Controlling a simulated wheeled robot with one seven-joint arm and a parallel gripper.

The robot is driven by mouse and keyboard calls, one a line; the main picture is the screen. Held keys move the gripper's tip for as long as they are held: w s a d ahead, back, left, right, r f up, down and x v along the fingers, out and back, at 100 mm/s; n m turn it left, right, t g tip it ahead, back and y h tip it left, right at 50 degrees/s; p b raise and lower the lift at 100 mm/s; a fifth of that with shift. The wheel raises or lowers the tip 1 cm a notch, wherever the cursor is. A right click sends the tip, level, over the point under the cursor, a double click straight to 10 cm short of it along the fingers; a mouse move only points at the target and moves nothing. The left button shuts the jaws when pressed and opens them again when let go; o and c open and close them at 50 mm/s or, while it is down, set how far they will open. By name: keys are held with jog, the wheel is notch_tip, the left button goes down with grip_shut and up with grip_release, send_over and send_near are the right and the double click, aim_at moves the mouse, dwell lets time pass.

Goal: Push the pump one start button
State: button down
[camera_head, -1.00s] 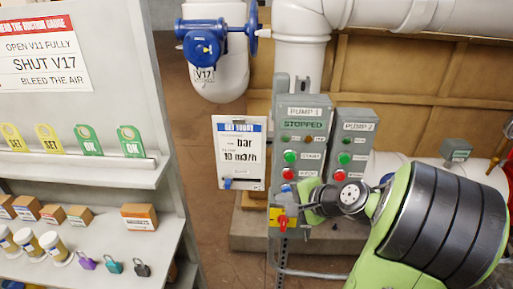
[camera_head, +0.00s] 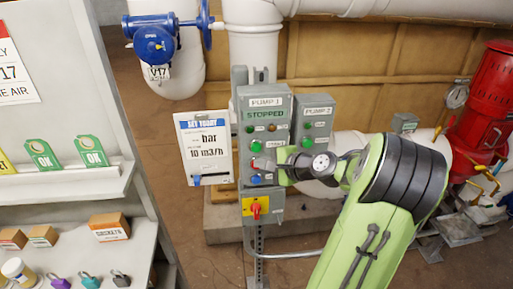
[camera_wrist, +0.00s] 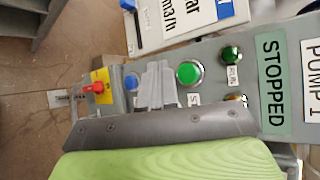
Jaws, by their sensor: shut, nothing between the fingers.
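The grey pump one box (camera_head: 263,103) is labelled PUMP 1 and STOPPED. Its round green start button (camera_head: 256,146) sits beside a partly readable label. The green button also shows clearly in the wrist view (camera_wrist: 188,73). A blue button (camera_head: 255,179) sits lower on the same box and also shows in the wrist view (camera_wrist: 131,82). My gripper (camera_head: 264,164) is shut and empty in front of the box, below the green button's level. In the wrist view its fingers (camera_wrist: 156,86) lie between the green and blue buttons and hide the face there. I cannot tell whether they touch the box.
The pump two box (camera_head: 318,109) stands close on the right, partly behind my arm. A yellow plate with a red rotary switch (camera_head: 256,209) is below. A gauge card (camera_head: 204,148) hangs at left, beside a shelf rack (camera_head: 60,185) with tags and padlocks.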

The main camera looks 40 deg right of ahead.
aim_at(260, 152)
jog(key=shift+w+d+p, duration=0.35)
jog(key=shift+w+d, duration=0.1)
jog(key=shift+w, duration=0.25)
jog(key=shift+w+d+p, duration=0.3)
jog(key=shift+w+d, duration=0.15)
jog(key=shift+w, duration=0.2)
dwell(1.0)
jog(key=shift+w+d+p, duration=0.25)
jog(key=shift+w+p, duration=0.1)
jog(key=shift+w+d+p, duration=0.25)
jog(key=shift+w+p, duration=0.05)
jog(key=shift+w, duration=0.05)
dwell(0.6)
jog(key=shift+s+a, duration=0.5)
jog(key=shift+s, duration=0.2)
